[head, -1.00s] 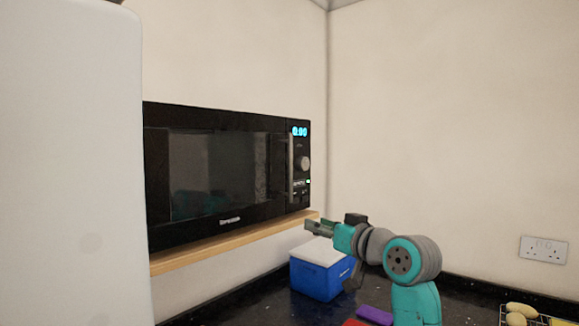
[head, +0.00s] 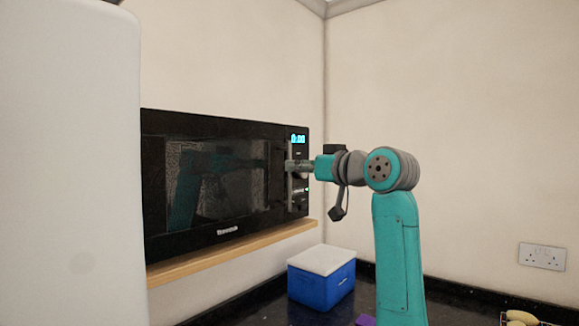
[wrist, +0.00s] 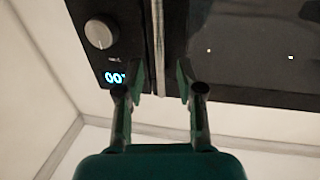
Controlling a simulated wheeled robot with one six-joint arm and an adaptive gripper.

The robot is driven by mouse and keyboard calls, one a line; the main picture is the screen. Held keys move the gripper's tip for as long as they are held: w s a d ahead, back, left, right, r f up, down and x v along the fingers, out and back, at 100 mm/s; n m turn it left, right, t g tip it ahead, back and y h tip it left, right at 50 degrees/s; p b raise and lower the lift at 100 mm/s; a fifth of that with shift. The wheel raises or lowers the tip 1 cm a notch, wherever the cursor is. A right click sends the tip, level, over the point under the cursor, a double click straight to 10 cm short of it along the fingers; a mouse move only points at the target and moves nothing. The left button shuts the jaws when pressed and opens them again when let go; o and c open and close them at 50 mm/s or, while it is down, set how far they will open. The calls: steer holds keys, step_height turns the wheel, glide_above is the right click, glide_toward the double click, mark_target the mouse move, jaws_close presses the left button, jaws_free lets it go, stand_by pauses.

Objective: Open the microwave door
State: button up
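The black microwave (head: 225,222) stands on a wooden shelf with its door (head: 160,190) shut. Its upright metal handle (wrist: 158,45) runs down the edge of the door, beside the control panel. My gripper (head: 289,166) is up at the handle, in front of the microwave. In the wrist view my gripper (wrist: 169,70) is open, with one finger on each side of the handle bar. The left finger looks closer to the bar; I cannot tell if it touches. In the head view the fingers hide part of the handle.
The panel has a dial (wrist: 99,34) and a lit display (head: 298,139). The wooden shelf (head: 235,243) is below. A blue cool box (head: 322,285) with a white lid sits on the dark counter. A large white panel (head: 70,170) fills the left. A wall socket (head: 542,256) is at right.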

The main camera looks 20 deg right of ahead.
steer(key=shift+x, duration=2.2)
jaws_close()
